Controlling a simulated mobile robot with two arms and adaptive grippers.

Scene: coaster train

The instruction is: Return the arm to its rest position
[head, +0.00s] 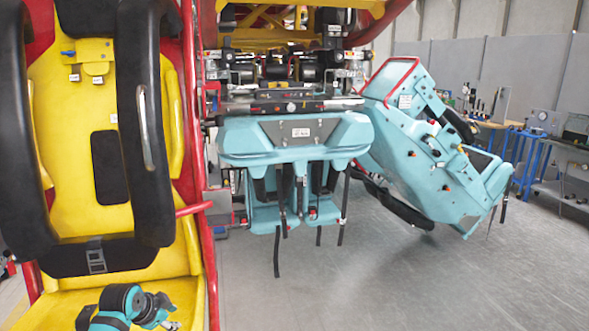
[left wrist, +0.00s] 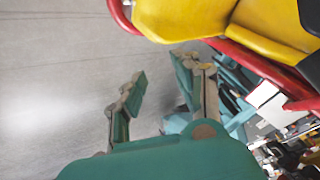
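My left arm shows at the bottom left of the head view, in front of the yellow seat, with its black and teal joint and the left gripper (head: 165,312) small and partly cut off by the lower edge. In the left wrist view my left gripper (left wrist: 160,75) has its two teal and tan fingers spread apart. Nothing is between them, and the grey floor (left wrist: 60,80) lies behind. My right gripper is in neither view.
A yellow coaster seat (head: 75,110) with black restraints (head: 148,120) and red frame bars (head: 209,240) stands close by. Light-blue train cars (head: 295,138) hang behind, one tilted (head: 425,160). Workbenches (head: 562,190) line the right wall. Grey floor at the lower right is clear.

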